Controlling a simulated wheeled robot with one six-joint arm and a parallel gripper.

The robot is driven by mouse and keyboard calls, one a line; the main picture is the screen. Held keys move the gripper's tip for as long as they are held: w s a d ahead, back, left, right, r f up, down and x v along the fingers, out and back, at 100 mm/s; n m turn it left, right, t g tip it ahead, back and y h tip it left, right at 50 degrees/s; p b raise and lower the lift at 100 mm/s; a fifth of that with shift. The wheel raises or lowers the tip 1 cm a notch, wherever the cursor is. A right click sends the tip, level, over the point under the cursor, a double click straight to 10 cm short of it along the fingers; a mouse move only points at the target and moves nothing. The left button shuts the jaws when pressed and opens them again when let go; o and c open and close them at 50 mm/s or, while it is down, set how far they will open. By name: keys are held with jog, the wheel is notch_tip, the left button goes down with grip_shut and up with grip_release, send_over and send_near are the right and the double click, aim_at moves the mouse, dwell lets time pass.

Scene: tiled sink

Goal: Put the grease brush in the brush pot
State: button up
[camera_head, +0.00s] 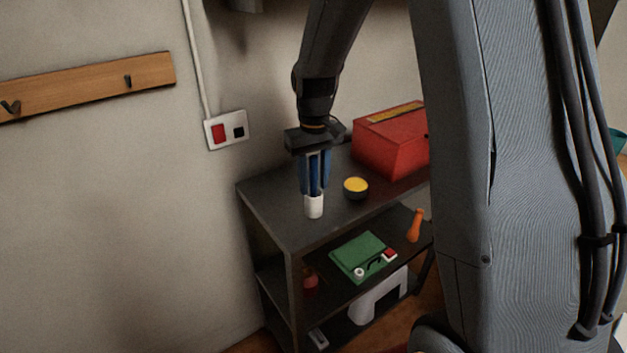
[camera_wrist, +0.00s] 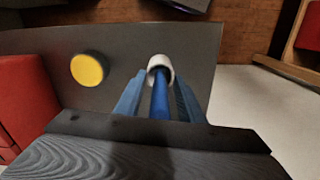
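The brush pot (camera_head: 314,207) is a small white cup standing upright near the front left edge of the dark shelf unit's top. It also shows in the wrist view (camera_wrist: 153,63) beyond my fingertips. The grease brush, seen as a blue handle (camera_wrist: 160,97), stands roughly upright with its lower end inside the pot's rim; its bristle end is hidden. My gripper (camera_head: 315,190) points down above the pot, with its blue fingers on either side of the handle. In the wrist view (camera_wrist: 160,85), narrow gaps show between the handle and both fingers, so it looks open.
A dark bowl with yellow contents (camera_head: 356,188) stands right of the pot. A red box (camera_head: 391,145) is behind it on the shelf top. The lower shelf (camera_head: 335,290) holds a green case (camera_head: 360,256) and an orange-handled item (camera_head: 415,226). The wall is close behind.

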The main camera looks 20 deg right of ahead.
notch_tip(320, 180, up, 12)
jog(key=b, duration=0.3)
jog(key=shift+b, duration=0.35)
jog(key=s+f+m+t, duration=0.1)
jog(key=s+f, duration=1.3)
jog(key=s, duration=0.3)
jog(key=shift+s+m+t, duration=0.15)
jog(key=shift+m+t, duration=0.15)
jog(key=shift+m, duration=0.1)
jog(key=shift+a+f, duration=0.1)
jog(key=shift+f, duration=0.05)
jog(key=shift+f+b, duration=0.6)
